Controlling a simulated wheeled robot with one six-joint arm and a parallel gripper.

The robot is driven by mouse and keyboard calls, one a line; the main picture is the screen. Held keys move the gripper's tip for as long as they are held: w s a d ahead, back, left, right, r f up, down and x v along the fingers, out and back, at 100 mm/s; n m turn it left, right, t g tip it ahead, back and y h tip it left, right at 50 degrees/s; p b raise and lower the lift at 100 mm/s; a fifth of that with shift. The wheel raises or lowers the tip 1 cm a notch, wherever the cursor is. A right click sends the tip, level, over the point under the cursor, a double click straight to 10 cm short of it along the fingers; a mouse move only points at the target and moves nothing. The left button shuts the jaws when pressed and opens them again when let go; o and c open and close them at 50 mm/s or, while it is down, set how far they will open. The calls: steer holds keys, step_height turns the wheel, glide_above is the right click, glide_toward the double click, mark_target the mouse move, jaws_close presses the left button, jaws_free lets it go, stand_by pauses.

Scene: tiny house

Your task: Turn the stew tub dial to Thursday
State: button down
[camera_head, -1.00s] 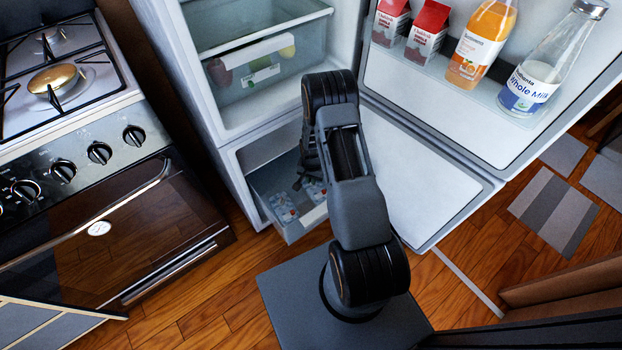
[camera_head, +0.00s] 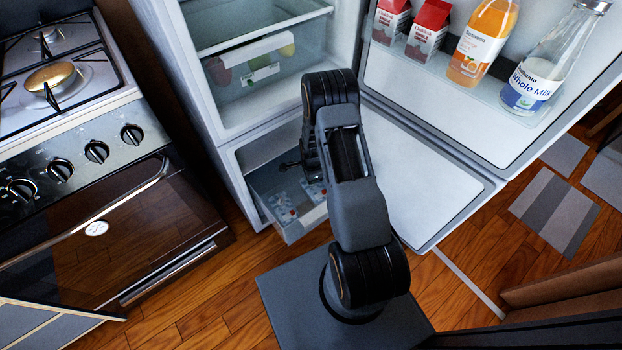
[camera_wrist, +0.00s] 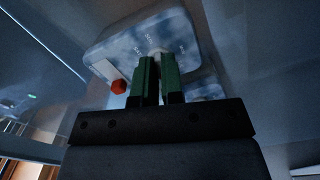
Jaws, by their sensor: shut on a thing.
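My gripper (camera_wrist: 158,78) has its two green fingers close together over a pale, frosted tub lid (camera_wrist: 108,50) in the wrist view. It is shut on a small white dial (camera_wrist: 156,51), which mostly hides between the fingertips. Small lettering rings the dial, too blurred to read. A small red piece (camera_wrist: 118,87) sits at the lid's near left edge. In the head view, pale tubs with red spots (camera_head: 283,208) lie in the open lower drawer (camera_head: 296,231). My gripper (camera_head: 289,165) shows dark above this drawer, partly behind my arm.
The fridge door (camera_head: 440,200) stands open at right, with cartons (camera_head: 427,30), an orange juice bottle (camera_head: 483,42) and a milk bottle (camera_head: 550,60). A clear bin (camera_head: 255,70) is above the drawer. The stove (camera_head: 90,150) stands at left, with wooden floor between.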

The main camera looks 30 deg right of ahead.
steer(key=m, duration=0.5)
steer(key=shift+m, duration=0.4)
stand_by(0.4)
steer(key=c, duration=1.2)
jaws_free()
steer(key=shift+c, duration=0.2)
step_height(320, 180, up, 12)
steer(key=p, duration=0.3)
steer(key=shift+p, duration=0.4)
